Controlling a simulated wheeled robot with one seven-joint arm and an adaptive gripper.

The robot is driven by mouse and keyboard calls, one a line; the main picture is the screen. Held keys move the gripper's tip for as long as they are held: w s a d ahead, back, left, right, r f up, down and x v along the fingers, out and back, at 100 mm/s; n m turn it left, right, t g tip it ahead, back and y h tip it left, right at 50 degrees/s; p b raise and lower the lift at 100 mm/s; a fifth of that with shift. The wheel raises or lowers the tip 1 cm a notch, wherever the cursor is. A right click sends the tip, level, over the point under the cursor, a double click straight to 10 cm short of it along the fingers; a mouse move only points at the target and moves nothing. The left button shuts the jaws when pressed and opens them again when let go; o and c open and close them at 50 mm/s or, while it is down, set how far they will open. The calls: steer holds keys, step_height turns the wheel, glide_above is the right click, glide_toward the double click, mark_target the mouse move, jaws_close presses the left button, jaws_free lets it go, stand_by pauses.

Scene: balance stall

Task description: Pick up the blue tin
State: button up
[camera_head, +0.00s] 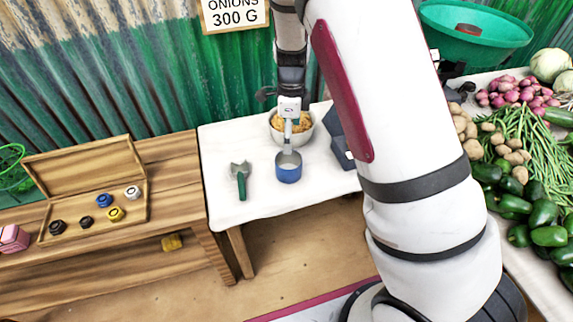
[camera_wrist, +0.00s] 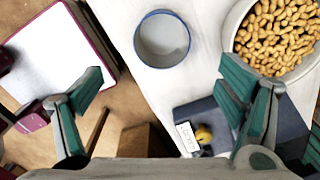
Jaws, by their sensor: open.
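The blue tin (camera_head: 288,173) stands upright on the white-topped table, in front of the bowl of peanuts. In the wrist view the tin (camera_wrist: 162,40) shows from above as a blue rim around a pale, empty-looking inside. My gripper (camera_wrist: 163,75) is open, with its green fingers wide apart and nothing between them. The tin lies beyond the fingertips in the wrist view, apart from them. In the head view my wrist hangs over the table above the tin, and the fingers are hard to make out there.
The bowl of peanuts (camera_head: 277,133) stands close behind the tin. A green-handled scoop (camera_head: 241,181) lies to its left, and a dark grey device (camera_head: 338,135) stands to its right. An open wooden box (camera_head: 98,205) with several weights sits on the left bench. Vegetables (camera_head: 525,190) fill the right side.

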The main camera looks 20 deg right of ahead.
glide_toward(288, 167)
steer(key=s+f, duration=0.2)
steer(key=shift+s+a, duration=0.25)
steer(key=shift+a, duration=0.05)
steer(key=shift+w+a+f, duration=0.1)
steer(key=shift+a+f, duration=0.05)
steer(key=shift+f, duration=2.45)
steer(key=shift+c, duration=0.3)
steer(key=c, duration=1.2)
